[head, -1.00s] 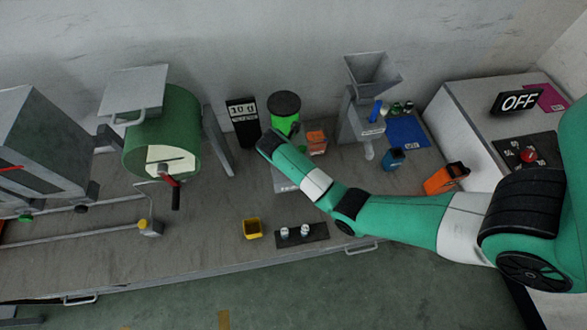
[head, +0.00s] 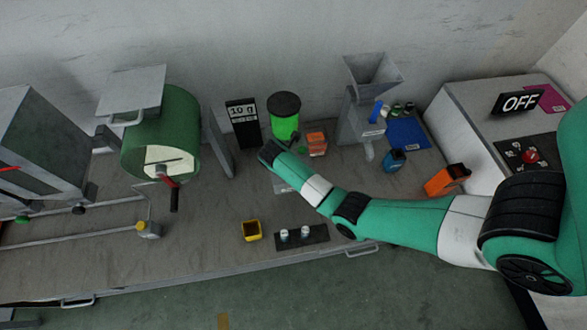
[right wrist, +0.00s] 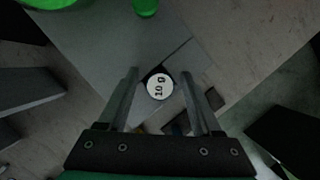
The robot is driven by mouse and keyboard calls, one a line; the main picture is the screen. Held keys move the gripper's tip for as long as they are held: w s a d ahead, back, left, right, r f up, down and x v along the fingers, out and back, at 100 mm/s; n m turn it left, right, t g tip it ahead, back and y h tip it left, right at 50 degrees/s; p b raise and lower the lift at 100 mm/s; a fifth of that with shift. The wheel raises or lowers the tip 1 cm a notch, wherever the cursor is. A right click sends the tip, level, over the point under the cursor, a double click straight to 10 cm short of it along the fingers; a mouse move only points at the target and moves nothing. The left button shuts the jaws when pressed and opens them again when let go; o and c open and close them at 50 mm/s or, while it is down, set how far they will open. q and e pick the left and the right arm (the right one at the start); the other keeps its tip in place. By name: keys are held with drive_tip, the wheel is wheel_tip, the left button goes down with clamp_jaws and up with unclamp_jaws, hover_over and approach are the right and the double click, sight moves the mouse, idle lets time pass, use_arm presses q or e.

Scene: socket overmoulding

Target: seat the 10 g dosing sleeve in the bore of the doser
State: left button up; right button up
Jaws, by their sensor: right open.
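The doser (head: 285,125) is a bright green cylinder with a black top, at the back of the bench, with a grey plate (head: 283,186) below and in front. In the right wrist view, a white round face marked "10 g", the dosing sleeve (right wrist: 159,87), lies between the two fingers of my right gripper (right wrist: 159,71). The gripper is open, with gaps beside the sleeve. A dark edge shows behind the sleeve; I cannot tell whether it sits in the bore. My left gripper is not in view.
A black rack (head: 318,239) holds two white-topped cylinders (head: 284,234). A black "10 g" sign (head: 242,122) stands left of the doser, an orange container (head: 316,144) right of it. A yellow cup (head: 251,230) is at the front. Bench left of the rack is mostly clear.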

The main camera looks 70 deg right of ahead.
drive_tip(key=shift+w+a+r, duration=0.1)
drive_tip(key=shift+r, duration=0.45)
drive_tip(key=s+p+v, duration=0.1)
drive_tip(key=p+v, duration=0.3)
drive_tip(key=v, duration=0.7)
drive_tip(key=shift+w+a, duration=0.2)
drive_tip(key=shift+w, duration=0.3)
